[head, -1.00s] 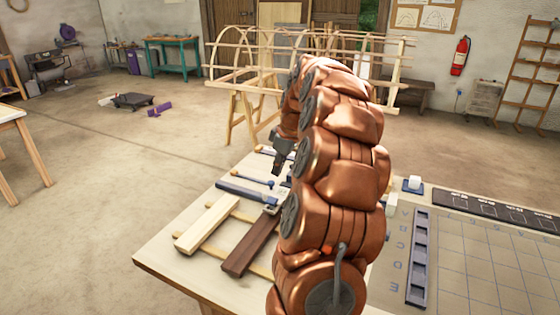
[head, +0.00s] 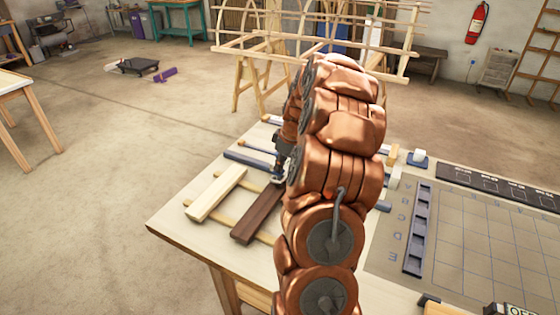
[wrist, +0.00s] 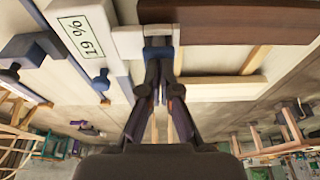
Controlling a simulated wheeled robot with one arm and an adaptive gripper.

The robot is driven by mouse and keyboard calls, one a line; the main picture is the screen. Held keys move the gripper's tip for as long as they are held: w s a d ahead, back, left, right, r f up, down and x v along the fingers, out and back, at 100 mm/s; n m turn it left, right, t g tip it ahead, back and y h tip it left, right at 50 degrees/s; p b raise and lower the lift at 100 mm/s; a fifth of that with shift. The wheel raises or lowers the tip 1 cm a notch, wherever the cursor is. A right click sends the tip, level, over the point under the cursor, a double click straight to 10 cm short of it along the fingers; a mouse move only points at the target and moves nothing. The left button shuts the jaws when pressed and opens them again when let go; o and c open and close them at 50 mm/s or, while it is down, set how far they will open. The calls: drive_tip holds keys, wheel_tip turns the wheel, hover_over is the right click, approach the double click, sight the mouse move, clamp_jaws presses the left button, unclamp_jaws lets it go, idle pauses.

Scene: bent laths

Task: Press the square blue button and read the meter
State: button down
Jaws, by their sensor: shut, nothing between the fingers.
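The meter (wrist: 82,12) lies in the upper left of the wrist view, a pale body whose lit display (wrist: 80,36) seems to read 19 %, turned in the picture. A pale grey head joins it to the blue button (wrist: 158,53), beside the end of a dark brown lath (wrist: 240,24). My gripper (wrist: 158,65) is shut and empty, its fingertips at the blue button and seemingly touching it; they hide part of it. In the head view my gripper (head: 279,178) is low at the dark lath's far end, and my arm hides most of the meter.
A pale lath (head: 216,193) lies left of the dark one on thin wooden strips. Blue-handled tools (head: 247,160) lie behind. A grey gridded board (head: 465,240) with a blue slotted strip (head: 417,232) covers the right of the bench. The front left of the bench (head: 195,232) is bare.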

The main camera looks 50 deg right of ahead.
drive_tip(key=shift+f, duration=0.1)
drive_tip(key=f+b, duration=0.1)
drive_tip(key=b, duration=0.2)
drive_tip(key=shift+f, duration=0.35)
drive_tip(key=shift+s+a+f, duration=0.2)
drive_tip(key=shift+s+f, duration=0.05)
drive_tip(key=shift+f, duration=0.05)
idle(0.4)
drive_tip(key=shift+r, duration=0.1)
drive_tip(key=shift+w+r, duration=0.1)
drive_tip(key=shift+r, duration=0.15)
drive_tip(key=w+b+v, duration=0.1)
drive_tip(key=b+v, duration=0.2)
drive_tip(key=v, duration=1.1)
drive_tip(key=shift+r, duration=0.3)
drive_tip(key=shift+w, duration=0.1)
